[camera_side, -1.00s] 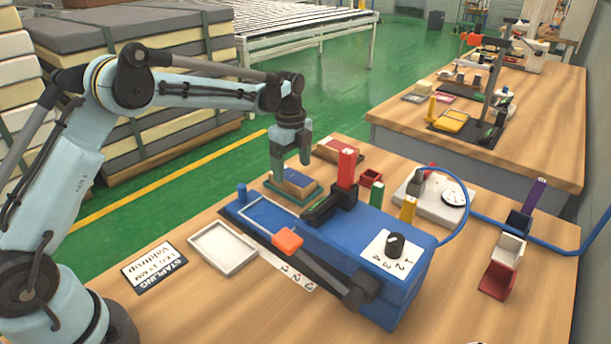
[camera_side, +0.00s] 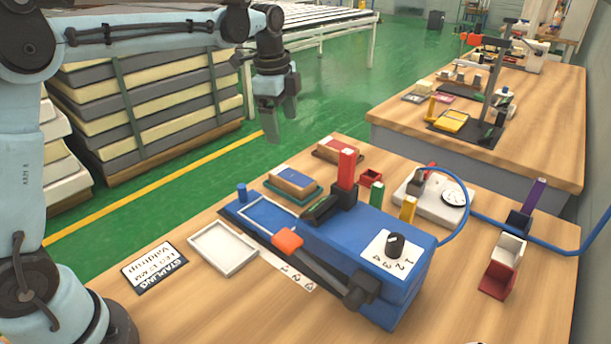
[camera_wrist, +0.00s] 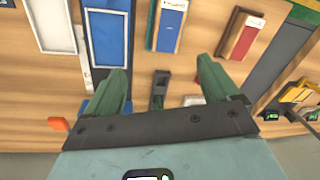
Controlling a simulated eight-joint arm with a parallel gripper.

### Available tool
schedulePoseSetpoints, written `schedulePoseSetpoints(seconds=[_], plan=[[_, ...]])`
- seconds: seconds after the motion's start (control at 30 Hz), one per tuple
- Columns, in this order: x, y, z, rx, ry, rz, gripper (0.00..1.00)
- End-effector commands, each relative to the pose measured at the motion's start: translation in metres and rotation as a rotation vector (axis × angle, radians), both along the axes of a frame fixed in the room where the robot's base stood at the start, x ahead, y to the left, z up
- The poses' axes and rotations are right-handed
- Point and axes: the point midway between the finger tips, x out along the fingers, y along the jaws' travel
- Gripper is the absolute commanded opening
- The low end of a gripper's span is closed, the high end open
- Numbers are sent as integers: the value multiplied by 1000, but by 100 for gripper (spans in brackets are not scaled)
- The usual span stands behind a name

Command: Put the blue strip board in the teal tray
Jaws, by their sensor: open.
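The blue strip board (camera_side: 297,178), a light wooden block with a blue strip on top, lies flat in the teal tray (camera_side: 286,196), whose rim shows around its base. The board also shows in the wrist view (camera_wrist: 170,30), at the top between my fingers' lines. My gripper (camera_side: 281,130) hangs above and to the left of the board, pointing down, with clear air between them. In the wrist view its two green fingers (camera_wrist: 162,66) are spread apart with nothing between them.
A red-topped board (camera_side: 338,147) lies behind the teal tray. An empty white tray (camera_side: 223,248) and a label card (camera_side: 154,267) lie at the left. The air above the board is free.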

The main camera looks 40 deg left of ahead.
Motion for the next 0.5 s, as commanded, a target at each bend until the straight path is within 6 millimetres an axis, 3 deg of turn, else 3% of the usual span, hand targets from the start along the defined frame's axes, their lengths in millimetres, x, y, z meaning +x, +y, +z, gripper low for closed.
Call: schedulePoseSetpoints(seconds=[0.23, 0.5], plan=[[-59, -13, 17, -72, -144, 346, 89], [-125, -23, 5, -212, -288, 710, 89]])
